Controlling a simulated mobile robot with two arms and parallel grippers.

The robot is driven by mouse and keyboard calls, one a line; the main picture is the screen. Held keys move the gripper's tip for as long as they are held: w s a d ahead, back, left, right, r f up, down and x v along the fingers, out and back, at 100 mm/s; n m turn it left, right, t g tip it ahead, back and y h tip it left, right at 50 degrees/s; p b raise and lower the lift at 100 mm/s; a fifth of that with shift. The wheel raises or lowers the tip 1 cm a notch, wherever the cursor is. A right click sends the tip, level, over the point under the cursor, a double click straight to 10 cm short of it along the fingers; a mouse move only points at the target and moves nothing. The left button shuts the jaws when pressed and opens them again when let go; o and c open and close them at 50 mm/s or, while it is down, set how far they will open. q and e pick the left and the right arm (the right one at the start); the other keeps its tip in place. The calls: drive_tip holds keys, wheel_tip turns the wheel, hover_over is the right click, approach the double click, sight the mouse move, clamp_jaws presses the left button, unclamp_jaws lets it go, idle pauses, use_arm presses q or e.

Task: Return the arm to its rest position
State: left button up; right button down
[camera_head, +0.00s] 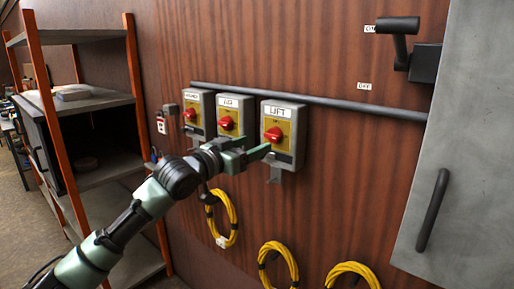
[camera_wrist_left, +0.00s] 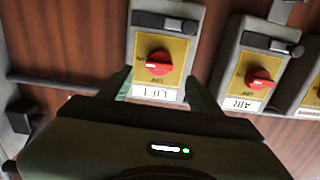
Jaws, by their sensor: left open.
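My left arm comes in from the lower left in the head view. Its green-fingered left gripper (camera_head: 256,149) is open and empty, in front of the switch boxes. In the left wrist view the two fingers (camera_wrist_left: 160,92) stand apart, with the LIFT box (camera_wrist_left: 140,37) beyond them. The red LIFT knob (camera_wrist_left: 158,62) shows ahead of the fingertips, apparently clear of them. In the head view the LIFT box (camera_head: 283,117) is the right one of three, and its red knob (camera_head: 273,135) is in plain sight. My right gripper is not in view.
The AIR box (camera_head: 235,101) and another switch box (camera_head: 198,96) hang to the left. A conduit (camera_head: 320,103) runs above. Yellow cable coils (camera_head: 278,262) hang below. A shelf rack (camera_head: 95,101) stands left, near my arm. A grey cabinet door (camera_head: 462,150) is at right.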

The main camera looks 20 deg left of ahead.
use_arm(q)
drive_tip(key=shift+f, duration=0.1)
idle(0.3)
